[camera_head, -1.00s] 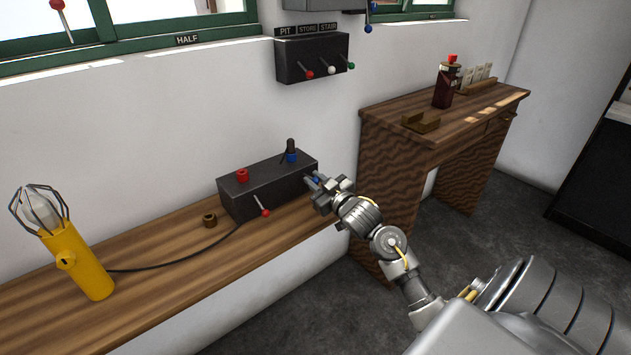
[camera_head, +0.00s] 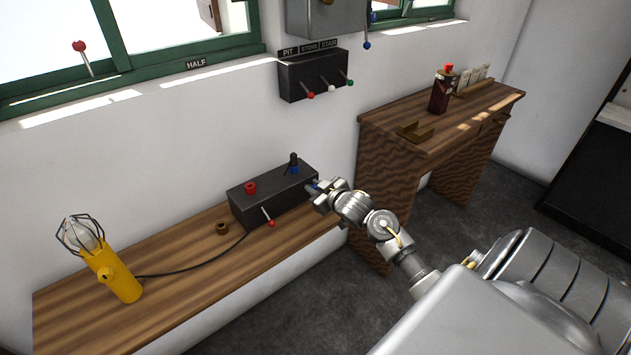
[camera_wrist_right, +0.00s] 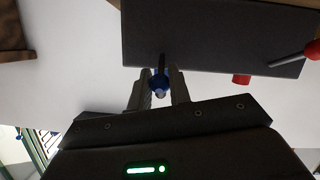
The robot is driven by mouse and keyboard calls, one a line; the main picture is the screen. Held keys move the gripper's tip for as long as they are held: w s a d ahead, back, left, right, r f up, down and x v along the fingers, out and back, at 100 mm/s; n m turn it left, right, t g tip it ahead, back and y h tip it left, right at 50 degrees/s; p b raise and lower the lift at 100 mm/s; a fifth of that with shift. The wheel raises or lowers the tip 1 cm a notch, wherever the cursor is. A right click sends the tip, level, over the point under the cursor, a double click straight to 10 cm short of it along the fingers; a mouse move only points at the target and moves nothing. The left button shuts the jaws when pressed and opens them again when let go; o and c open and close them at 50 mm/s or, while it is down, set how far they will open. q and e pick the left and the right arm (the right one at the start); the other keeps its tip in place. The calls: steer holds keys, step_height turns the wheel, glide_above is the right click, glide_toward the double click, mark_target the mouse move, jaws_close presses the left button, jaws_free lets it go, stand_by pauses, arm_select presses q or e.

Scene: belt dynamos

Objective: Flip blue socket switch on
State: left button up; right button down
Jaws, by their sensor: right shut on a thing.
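The dark socket box (camera_head: 258,207) stands on the wooden bench, with a red socket (camera_head: 250,187) and a blue socket (camera_head: 294,170) on top. A black plug (camera_head: 293,159) stands in the blue socket. The blue switch's knob (camera_wrist_right: 159,86) is between the two fingers of my right gripper (camera_wrist_right: 160,80) in the right wrist view, with its dark lever running to the box. In the head view my right gripper (camera_head: 314,188) is at the box's right front, shut on this switch and largely hiding it. My left gripper is not in view.
A red-tipped switch (camera_head: 271,222) hangs from the box's front. A yellow caged lamp (camera_head: 118,279) stands on the bench (camera_head: 190,270), its cable running to the box. A brown ring (camera_head: 222,227) lies nearby. A wooden desk (camera_head: 455,115) is at right; a lever panel (camera_head: 312,75) is on the wall.

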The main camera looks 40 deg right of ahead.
steer(key=c, duration=1.3)
jaws_free()
steer(key=shift+c, duration=0.2)
steer(key=v, duration=1)
steer(key=shift+s+r+b, duration=0.2)
steer(key=shift+s+b, duration=0.1)
steer(key=shift+s, duration=0.05)
steer(key=shift+a+f, duration=0.1)
